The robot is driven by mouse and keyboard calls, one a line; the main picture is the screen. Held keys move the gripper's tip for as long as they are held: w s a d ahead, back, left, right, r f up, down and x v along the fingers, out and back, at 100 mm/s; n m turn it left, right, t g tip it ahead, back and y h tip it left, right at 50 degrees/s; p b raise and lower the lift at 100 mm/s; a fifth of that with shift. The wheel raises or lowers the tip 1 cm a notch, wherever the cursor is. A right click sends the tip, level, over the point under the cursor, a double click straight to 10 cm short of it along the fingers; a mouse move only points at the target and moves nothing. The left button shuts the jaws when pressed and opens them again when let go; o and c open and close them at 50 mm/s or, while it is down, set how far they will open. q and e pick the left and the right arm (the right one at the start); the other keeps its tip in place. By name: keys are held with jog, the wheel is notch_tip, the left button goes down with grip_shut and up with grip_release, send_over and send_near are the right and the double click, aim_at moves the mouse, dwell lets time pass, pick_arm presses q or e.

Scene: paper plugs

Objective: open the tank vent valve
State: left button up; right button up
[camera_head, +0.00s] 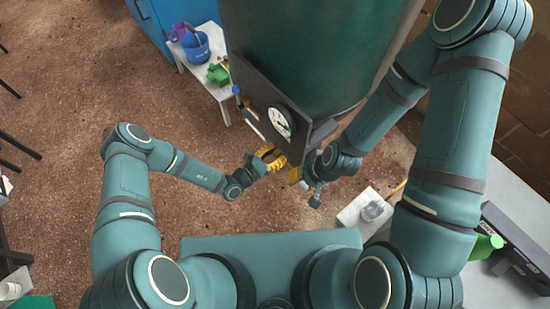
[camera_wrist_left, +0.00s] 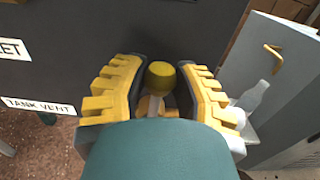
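The dark panel (camera_head: 250,84) on the green tank carries a round gauge (camera_head: 279,123). In the left wrist view a "TANK VENT" label (camera_wrist_left: 38,105) is on the panel at the left. A yellow round knob (camera_wrist_left: 162,76) on a pale stem, to the right of that label, sits between the yellow fingers of my left gripper (camera_wrist_left: 163,82). The fingers are apart on both sides of the knob; I cannot tell if they touch it. In the head view my left gripper (camera_head: 272,158) is at the panel's lower edge. My right gripper (camera_head: 295,175) is close beside it, its fingers mostly hidden.
The green tank (camera_head: 310,50) rises behind the panel. A glass jar (camera_head: 374,210) is on a pale surface at the right. Open floor lies left.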

dwell(0.3)
pick_arm(q)
jog(key=shift+w+a+f+n+b, duration=0.25)
jog(key=shift+w+a+n+b, duration=0.3)
jog(key=shift+n+b, duration=0.35)
jog(key=shift+w+a+n, duration=0.15)
jog(key=shift+w+n, duration=0.2)
jog(key=shift+n, duration=0.35)
jog(key=shift+w+a+f+n+b, duration=0.4)
jog(key=shift+w+n+b, duration=0.15)
jog(key=shift+n+b, duration=0.45)
jog(key=shift+w+a+n+b, duration=0.2)
jog(key=shift+w+n+b, duration=0.15)
jog(key=shift+n, duration=0.15)
